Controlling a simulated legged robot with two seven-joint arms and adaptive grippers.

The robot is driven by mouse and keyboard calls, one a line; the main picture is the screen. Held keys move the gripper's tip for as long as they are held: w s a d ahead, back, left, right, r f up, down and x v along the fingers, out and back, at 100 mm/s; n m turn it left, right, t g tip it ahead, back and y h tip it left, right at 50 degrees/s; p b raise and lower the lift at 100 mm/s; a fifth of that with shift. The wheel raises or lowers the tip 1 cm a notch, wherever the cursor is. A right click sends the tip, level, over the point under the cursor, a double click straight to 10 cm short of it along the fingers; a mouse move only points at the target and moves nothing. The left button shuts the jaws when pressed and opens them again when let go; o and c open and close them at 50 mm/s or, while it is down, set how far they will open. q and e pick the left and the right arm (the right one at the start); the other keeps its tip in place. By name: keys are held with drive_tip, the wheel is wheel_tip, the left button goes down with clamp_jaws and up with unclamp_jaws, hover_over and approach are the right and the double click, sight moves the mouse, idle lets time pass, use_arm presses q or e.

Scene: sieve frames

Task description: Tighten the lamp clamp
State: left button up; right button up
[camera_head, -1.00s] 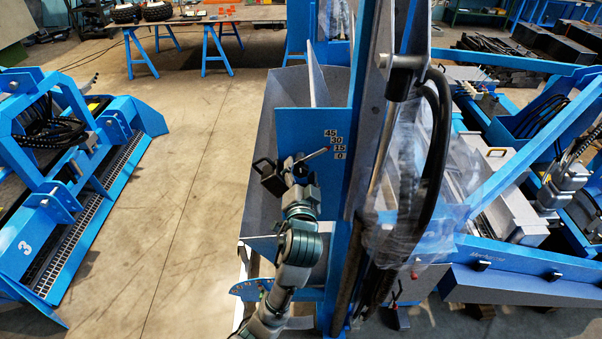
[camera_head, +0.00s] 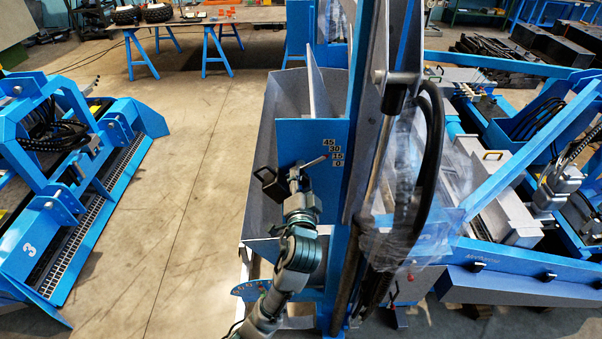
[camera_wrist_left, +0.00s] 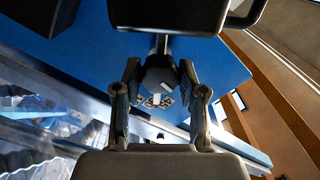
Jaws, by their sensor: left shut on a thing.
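The lamp (camera_head: 268,184) is a small black box with a handle, at the blue plate (camera_head: 300,140) in the middle of the head view. A thin grey lever (camera_head: 314,162) sticks out to the right of my left gripper (camera_head: 295,176), toward the angle labels. In the left wrist view, my left gripper (camera_wrist_left: 159,86) has its fingers on either side of the dark grey clamp block (camera_wrist_left: 160,76) and is shut on it. A rod joins this block to a dark body at the top of that view. The fingertips' contact is partly hidden. My right gripper is not in view.
Angle labels (camera_head: 332,152) sit on the plate right of the gripper. A blue upright with black hoses (camera_head: 432,150) and clear plastic wrap (camera_head: 425,205) stands close on the right. A blue machine (camera_head: 70,180) stands at left, with open floor (camera_head: 195,170) between.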

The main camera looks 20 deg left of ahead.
use_arm(q)
drive_tip(key=m+p, duration=0.4)
drive_tip(key=p, duration=0.2)
drive_tip(key=shift+f+m, duration=0.1)
drive_tip(key=shift+m, duration=0.2)
drive_tip(key=shift+f+m+p, duration=0.1)
drive_tip(key=shift+m+p, duration=0.5)
drive_tip(key=shift+m, duration=0.3)
drive_tip(key=shift+f+m, duration=0.15)
drive_tip(key=shift+m, duration=0.85)
drive_tip(key=m, duration=0.2)
drive_tip(key=shift+m, duration=0.3)
drive_tip(key=m, duration=0.3)
drive_tip(key=shift+m, duration=1.1)
